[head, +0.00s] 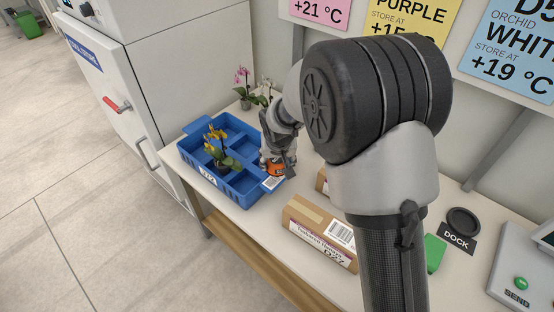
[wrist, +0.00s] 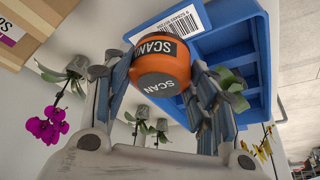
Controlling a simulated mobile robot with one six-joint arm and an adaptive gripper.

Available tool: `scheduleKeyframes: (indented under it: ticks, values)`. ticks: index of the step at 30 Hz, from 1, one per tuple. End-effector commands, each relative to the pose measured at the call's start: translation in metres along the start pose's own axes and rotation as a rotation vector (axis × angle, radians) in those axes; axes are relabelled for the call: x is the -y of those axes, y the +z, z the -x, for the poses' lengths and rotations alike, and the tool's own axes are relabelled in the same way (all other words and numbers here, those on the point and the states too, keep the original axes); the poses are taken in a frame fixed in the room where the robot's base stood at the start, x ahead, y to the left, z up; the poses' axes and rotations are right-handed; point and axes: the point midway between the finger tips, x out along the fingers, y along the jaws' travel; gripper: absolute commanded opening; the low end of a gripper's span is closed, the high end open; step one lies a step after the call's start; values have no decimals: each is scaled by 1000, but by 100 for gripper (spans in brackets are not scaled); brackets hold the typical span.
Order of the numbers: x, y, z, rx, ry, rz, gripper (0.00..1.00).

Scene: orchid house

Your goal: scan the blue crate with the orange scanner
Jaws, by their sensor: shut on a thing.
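The blue crate (head: 243,192) stands on the table at the left in the head view, with inner compartments and a yellow-flowered orchid (head: 219,146) in it. In the wrist view the crate (wrist: 262,62) fills the upper right, and a white barcode label (wrist: 175,24) shows on its wall. My gripper (head: 277,158) is beside the crate's right end and shut on the orange scanner (head: 273,168). In the wrist view the scanner (wrist: 163,70) sits between the fingers, close to the crate's label. I cannot tell whether scanner and crate touch.
A cardboard box (head: 309,222) with a barcode lies on the table to the right, with another partly hidden behind my arm. Pink and white orchids (head: 245,92) stand behind the crate. A black dock (head: 462,222) and a console (head: 525,262) are at the right. A white cabinet (head: 120,75) is at the left.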

Motion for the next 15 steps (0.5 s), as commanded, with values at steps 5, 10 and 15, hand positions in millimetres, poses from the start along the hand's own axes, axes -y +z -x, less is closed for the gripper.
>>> scheduleKeyframes:
  ticks: [5, 10, 15]
  values:
    - [0, -4, 9, -1, 0, 0, 26]
    - [0, -13, 29, -3, 0, 1, 26]
    - [0, -20, 47, -2, 0, -1, 26]
